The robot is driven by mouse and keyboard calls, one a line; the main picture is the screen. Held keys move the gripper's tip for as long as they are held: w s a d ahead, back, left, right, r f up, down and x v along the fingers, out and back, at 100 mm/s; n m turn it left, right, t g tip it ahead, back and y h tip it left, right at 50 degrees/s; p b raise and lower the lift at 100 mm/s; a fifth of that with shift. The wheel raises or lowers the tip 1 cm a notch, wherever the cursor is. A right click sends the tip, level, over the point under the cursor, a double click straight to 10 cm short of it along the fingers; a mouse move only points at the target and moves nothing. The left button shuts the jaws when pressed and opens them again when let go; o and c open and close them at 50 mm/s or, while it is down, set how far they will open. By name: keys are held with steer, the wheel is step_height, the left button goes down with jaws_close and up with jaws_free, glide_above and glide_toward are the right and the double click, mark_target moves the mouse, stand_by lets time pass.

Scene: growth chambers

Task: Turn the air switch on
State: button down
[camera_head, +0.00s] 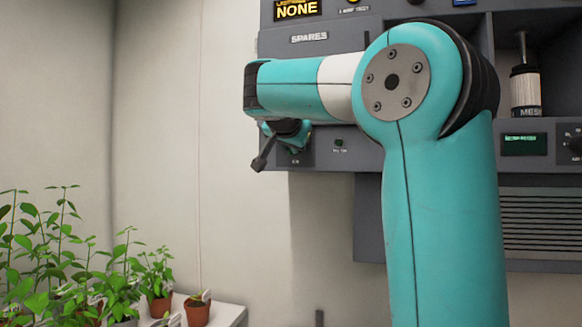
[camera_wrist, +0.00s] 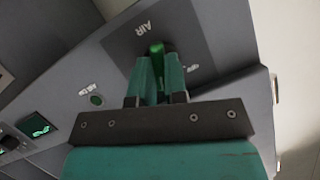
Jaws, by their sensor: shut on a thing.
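The air switch (camera_wrist: 157,47) shows in the wrist view as a green lever on a dark plate marked AIR, with a partly hidden label that looks like OFF to its right. My gripper (camera_wrist: 157,66) is shut on this lever, its two teal fingers on either side. The lower part of the switch is hidden by the fingers. In the head view my arm reaches across to the lower left of the grey panel (camera_head: 369,150), and the switch itself cannot be made out there.
A small dark green lamp (camera_wrist: 97,100) sits beside the switch plate. A green-lit display (camera_head: 524,144) and a knob are farther right on the panel. A filter-like cylinder (camera_head: 525,90) stands in a bay. Potted plants (camera_head: 158,277) stand on a white bench at lower left.

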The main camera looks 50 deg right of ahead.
steer(key=m+t+b, duration=0.1)
steer(key=b, duration=0.2)
steer(key=m+t+b, duration=0.1)
steer(key=m+b, duration=0.1)
steer(key=b, duration=0.2)
steer(key=shift+s+d+f+m, duration=0.1)
steer(key=shift+s+f+m, duration=0.1)
steer(key=shift+m, duration=0.1)
steer(key=shift+r, duration=0.15)
steer(key=c, duration=1.1)
jaws_free()
steer(key=shift+c, duration=0.2)
